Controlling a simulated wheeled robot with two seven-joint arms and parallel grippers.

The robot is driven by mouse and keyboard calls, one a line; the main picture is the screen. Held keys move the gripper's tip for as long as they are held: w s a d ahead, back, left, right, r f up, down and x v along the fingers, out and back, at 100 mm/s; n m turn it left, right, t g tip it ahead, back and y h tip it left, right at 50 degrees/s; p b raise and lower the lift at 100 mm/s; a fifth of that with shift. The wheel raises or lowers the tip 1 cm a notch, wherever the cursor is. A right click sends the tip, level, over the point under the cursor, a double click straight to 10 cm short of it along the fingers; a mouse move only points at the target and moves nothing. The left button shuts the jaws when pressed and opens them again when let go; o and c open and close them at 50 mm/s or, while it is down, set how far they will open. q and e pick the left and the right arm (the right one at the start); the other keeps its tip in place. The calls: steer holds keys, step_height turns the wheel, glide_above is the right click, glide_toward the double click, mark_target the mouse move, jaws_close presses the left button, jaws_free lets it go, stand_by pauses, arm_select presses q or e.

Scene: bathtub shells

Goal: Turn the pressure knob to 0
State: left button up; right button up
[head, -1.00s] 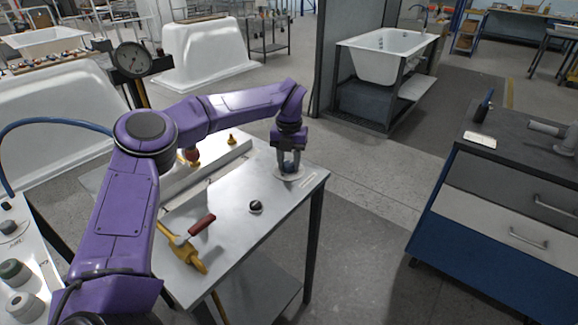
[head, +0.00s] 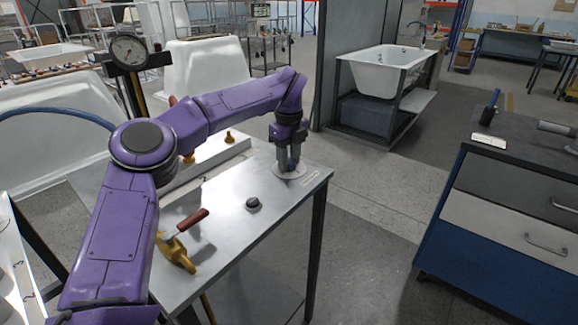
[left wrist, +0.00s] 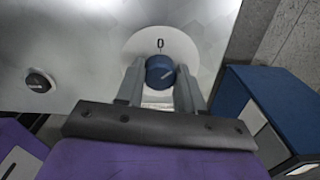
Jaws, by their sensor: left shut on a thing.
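The pressure knob (left wrist: 160,74) is blue and round, with a small light mark on its top. It sits on a pale round dial plate (left wrist: 190,48) with a "0" printed beyond the knob. The plate also shows in the head view (head: 291,174), near the corner of the metal table. My left gripper (left wrist: 160,80) points down with one finger on each side of the knob, shut on it. In the head view my left gripper (head: 288,162) largely hides the knob. My right gripper is in neither view.
A second, dark knob (head: 253,203) sits on the metal table (head: 225,225), near a yellow valve with a red handle (head: 180,245). A pressure gauge (head: 129,50) stands at the back left. A blue drawer cabinet (head: 500,235) stands right, across open floor.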

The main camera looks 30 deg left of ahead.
arm_select(q)
steer(key=n+b, duration=0.4)
steer(key=n, duration=0.1)
steer(key=shift+a+f+n+b, duration=0.1)
steer(key=shift+f+n+b, duration=0.05)
steer(key=shift+n+b, duration=0.2)
steer(key=shift+r+n+b, duration=0.2)
steer(key=shift+n+b, duration=1.3)
steer(key=shift+n, duration=0.35)
steer(key=o, duration=1)
steer(key=shift+s, duration=0.1)
steer(key=shift+o, duration=0.2)
step_height(320, 180, up, 10)
steer(key=p, duration=0.5)
steer(key=shift+r+p, duration=0.25)
steer(key=shift+p, duration=0.1)
